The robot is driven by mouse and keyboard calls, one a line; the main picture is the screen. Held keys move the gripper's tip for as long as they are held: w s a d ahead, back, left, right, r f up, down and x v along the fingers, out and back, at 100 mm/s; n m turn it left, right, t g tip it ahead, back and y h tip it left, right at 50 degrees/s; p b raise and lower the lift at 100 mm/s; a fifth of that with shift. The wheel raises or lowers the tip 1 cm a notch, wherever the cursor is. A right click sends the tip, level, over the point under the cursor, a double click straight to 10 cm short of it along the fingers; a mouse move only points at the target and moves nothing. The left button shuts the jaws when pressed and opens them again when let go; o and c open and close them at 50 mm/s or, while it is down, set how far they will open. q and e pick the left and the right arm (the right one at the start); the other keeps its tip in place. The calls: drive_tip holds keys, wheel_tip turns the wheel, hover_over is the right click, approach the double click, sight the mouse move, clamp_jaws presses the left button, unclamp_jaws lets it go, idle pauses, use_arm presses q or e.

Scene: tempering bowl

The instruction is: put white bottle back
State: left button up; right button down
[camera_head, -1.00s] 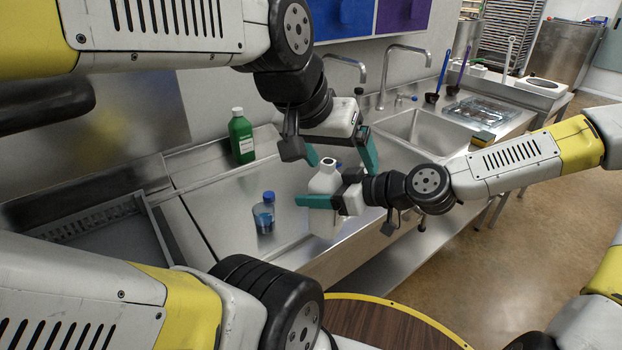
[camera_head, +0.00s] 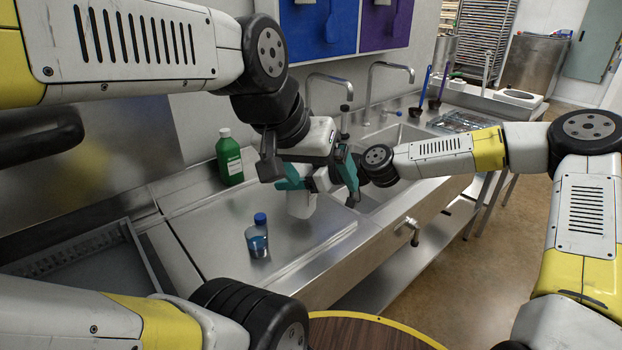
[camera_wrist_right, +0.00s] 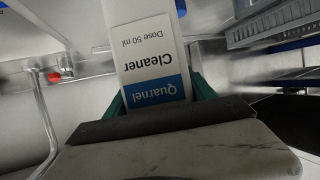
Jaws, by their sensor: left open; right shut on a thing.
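The white bottle (camera_head: 301,205) is in my right gripper (camera_head: 292,180), over the steel counter in the head view; its upper part is hidden behind the grippers. In the right wrist view the same bottle (camera_wrist_right: 150,50) shows a white and blue label reading "Quarnel Cleaner", upside down in the picture. The teal fingers of my right gripper (camera_wrist_right: 160,95) are on both sides of it. My left gripper (camera_head: 322,170) is open, close above and beside the right gripper; the two overlap in the picture, and I cannot tell whether they touch.
A green bottle (camera_head: 229,158) stands at the back of the counter (camera_head: 205,222). A clear bottle with blue liquid and cap (camera_head: 257,238) stands nearer the front. The sink basin (camera_head: 385,140) and taps are behind right. A round wooden table (camera_head: 365,332) is in front.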

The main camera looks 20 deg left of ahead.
drive_tip(key=shift+w+a+f, duration=0.1)
drive_tip(key=shift+w+f, duration=0.1)
drive_tip(key=shift+f, duration=0.7)
drive_tip(key=shift+w+a+f, duration=0.1)
drive_tip(key=shift+w+f, duration=0.1)
drive_tip(key=shift+f, duration=0.65)
drive_tip(key=shift+c, duration=1.6)
unclamp_jaws()
drive_tip(key=shift+f, duration=0.15)
